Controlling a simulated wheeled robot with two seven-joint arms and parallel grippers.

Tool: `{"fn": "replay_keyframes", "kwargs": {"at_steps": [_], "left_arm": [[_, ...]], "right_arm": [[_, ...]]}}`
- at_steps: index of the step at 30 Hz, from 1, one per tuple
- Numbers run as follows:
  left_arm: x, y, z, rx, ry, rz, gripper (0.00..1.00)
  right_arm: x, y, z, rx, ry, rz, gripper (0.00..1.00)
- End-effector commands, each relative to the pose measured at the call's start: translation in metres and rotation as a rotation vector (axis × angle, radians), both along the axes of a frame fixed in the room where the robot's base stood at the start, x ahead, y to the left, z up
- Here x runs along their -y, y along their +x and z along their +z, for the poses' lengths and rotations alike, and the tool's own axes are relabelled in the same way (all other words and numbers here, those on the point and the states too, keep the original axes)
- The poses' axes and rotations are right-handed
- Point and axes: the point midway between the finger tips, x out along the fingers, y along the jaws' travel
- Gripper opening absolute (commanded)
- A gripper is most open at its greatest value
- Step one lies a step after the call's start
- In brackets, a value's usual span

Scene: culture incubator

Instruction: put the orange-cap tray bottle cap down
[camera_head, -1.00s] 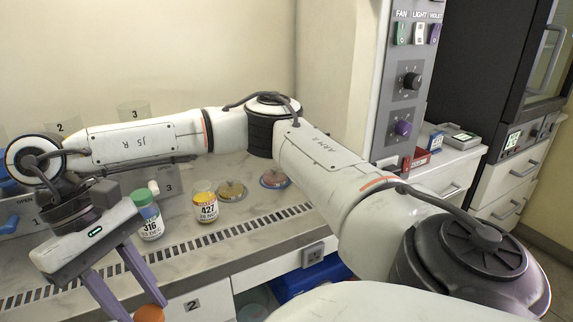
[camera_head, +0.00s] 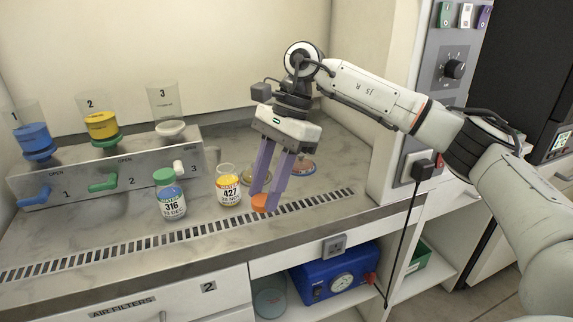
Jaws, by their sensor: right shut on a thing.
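My right gripper (camera_head: 267,205) points down with its purple fingers shut on the orange cap (camera_head: 263,201). The cap is low over the front of the worktop, by the slotted vent strip; I cannot tell whether it touches the surface. Just left of it stands the bottle labelled 427 (camera_head: 228,187), upright, with yellow contents and no cap visible on top. Further left stands the bottle labelled 316 (camera_head: 170,194) with a green cap. My left gripper is not in view.
Two shallow dishes lie behind the gripper, one orange-rimmed dish (camera_head: 304,167) at its right. A dispenser block (camera_head: 110,170) with several coloured parts stands at the left. The slotted vent strip (camera_head: 120,244) runs along the front. The worktop right of the gripper is clear.

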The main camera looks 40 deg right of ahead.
Motion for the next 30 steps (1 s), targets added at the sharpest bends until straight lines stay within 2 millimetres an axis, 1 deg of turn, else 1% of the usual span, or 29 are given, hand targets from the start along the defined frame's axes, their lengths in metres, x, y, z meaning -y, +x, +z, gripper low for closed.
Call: {"fn": "replay_keyframes", "kwargs": {"at_steps": [1,3,5,9,12,15,19,22,23,27,30], "left_arm": [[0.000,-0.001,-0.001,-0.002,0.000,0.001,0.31],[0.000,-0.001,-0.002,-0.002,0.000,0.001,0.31],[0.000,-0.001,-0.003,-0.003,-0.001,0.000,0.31],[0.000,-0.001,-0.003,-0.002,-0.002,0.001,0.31],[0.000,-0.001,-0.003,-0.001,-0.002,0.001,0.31],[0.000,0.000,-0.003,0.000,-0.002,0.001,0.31],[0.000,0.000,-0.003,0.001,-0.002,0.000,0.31],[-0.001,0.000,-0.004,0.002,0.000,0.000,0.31],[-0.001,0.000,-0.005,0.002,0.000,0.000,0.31],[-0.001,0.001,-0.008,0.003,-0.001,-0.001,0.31],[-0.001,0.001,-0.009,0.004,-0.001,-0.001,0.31]], "right_arm": [[0.011,0.008,0.004,0.002,0.001,-0.150,0.12],[0.025,0.021,0.011,0.002,0.001,-0.368,0.12],[0.038,0.031,0.017,0.003,0.000,-0.550,0.12],[0.070,0.050,0.031,0.003,0.001,-0.960,0.12],[0.093,0.061,0.040,0.002,0.002,-1.218,0.12],[0.112,0.068,0.048,0.000,0.001,-1.430,0.12],[0.130,0.072,0.054,-0.003,0.001,-1.611,0.12],[0.136,0.073,0.049,-0.005,-0.001,-1.677,0.12],[0.137,0.073,0.045,-0.005,-0.002,-1.685,0.12],[0.138,0.073,0.017,-0.007,-0.006,-1.692,0.12],[0.138,0.073,0.002,-0.005,-0.004,-1.691,0.12]]}}
